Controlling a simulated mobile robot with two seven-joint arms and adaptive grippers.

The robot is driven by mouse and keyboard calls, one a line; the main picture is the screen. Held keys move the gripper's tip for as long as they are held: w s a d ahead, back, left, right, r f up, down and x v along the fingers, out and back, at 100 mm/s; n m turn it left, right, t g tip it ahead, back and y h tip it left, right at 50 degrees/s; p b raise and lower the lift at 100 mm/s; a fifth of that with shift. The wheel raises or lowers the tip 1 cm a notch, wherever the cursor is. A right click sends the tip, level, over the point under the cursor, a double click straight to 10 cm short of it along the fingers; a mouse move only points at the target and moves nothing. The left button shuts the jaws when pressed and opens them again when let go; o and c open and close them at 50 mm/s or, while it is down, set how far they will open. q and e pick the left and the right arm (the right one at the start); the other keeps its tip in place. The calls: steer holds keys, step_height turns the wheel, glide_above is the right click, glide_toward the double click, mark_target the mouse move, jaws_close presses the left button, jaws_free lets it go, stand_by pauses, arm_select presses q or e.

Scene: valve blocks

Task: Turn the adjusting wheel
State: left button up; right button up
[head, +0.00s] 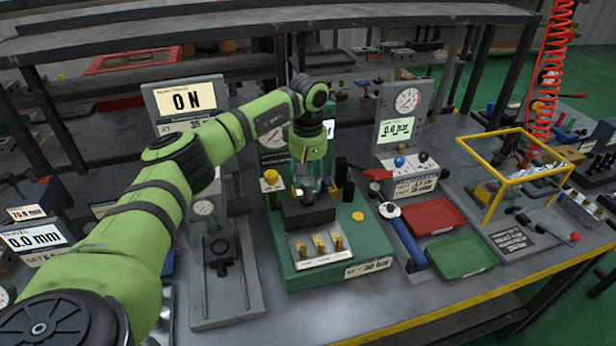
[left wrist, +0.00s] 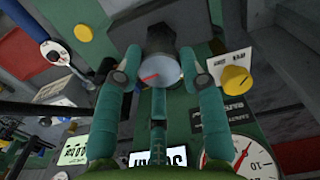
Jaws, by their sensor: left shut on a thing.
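In the head view my left gripper (head: 311,186) points down over the green valve stand (head: 290,275), above a dark block (head: 308,212); the wheel is mostly hidden there by the fingers. My right gripper is not in view.
A yellow knob (head: 270,177) is left of the gripper, and several brass fittings (head: 319,243) stand in front. A red tray (head: 432,216) and a green tray (head: 461,256) lie to the right. A yellow frame (head: 514,158) stands farther right.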

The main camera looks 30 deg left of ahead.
arm_select(q)
steer(key=n, duration=1.5)
steer(key=shift+n, duration=2.6)
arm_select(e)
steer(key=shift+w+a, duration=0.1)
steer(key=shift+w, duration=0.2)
